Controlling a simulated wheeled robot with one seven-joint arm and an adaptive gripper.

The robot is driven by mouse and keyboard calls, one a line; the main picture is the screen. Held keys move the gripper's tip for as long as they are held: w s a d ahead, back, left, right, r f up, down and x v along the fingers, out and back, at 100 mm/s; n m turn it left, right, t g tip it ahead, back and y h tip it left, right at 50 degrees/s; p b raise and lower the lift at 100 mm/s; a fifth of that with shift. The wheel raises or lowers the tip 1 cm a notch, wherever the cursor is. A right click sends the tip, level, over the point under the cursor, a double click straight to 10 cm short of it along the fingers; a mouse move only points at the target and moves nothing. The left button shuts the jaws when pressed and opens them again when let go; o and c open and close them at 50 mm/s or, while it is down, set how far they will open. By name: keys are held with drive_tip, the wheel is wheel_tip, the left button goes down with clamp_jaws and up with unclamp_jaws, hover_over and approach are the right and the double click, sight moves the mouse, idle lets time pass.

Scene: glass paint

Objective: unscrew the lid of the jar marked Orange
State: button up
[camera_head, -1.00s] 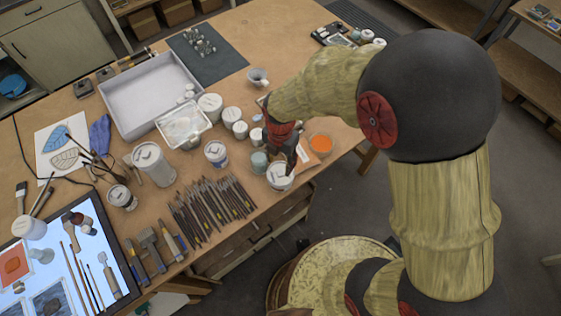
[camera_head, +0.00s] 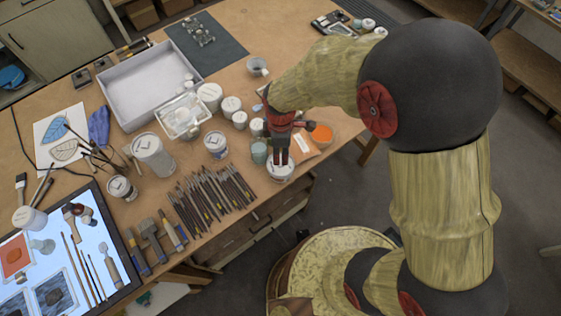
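My gripper (camera_head: 280,161) points down at a white-lidded jar (camera_head: 280,174) at the front edge of the table. Its two dark fingers are side by side over the lid and hide part of it. Whether they touch or grip the lid cannot be told. No marking on this jar is readable, so I cannot tell if it is the one marked Orange. A round container with an orange top (camera_head: 321,132) stands to the right of my gripper, beside an orange-and-white packet (camera_head: 303,143).
Several white-lidded jars stand left of my gripper, with a grey-green jar (camera_head: 259,151) close by. Many brushes (camera_head: 212,195) lie to the left. A grey tray (camera_head: 112,92) and a lit panel (camera_head: 88,262) take up the left side. The table's front edge is close.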

sight(281, 165)
drive_tip(key=m, duration=0.3)
drive_tip(key=shift+f+m, duration=0.15)
drive_tip(key=shift+m, duration=0.25)
drive_tip(key=m, duration=0.3)
drive_tip(key=shift+f+m, duration=0.15)
drive_tip(key=shift+m, duration=0.15)
drive_tip(key=m, duration=0.4)
drive_tip(key=m+b, duration=0.1)
drive_tip(key=m, duration=0.2)
drive_tip(key=shift+f, duration=0.3)
wheel_tip(281, 165, down, 5)
drive_tip(key=b, duration=0.3)
drive_tip(key=shift+f, duration=0.2)
drive_tip(key=shift+s+d+f+b, duration=0.1)
drive_tip(key=shift+s+f+b, duration=0.1)
drive_tip(key=shift+s+b, duration=0.15)
drive_tip(key=shift+f, duration=0.3)
drive_tip(key=o, duration=0.4)
drive_tip(key=shift+f, duration=0.1)
drive_tip(key=c, duration=0.8)
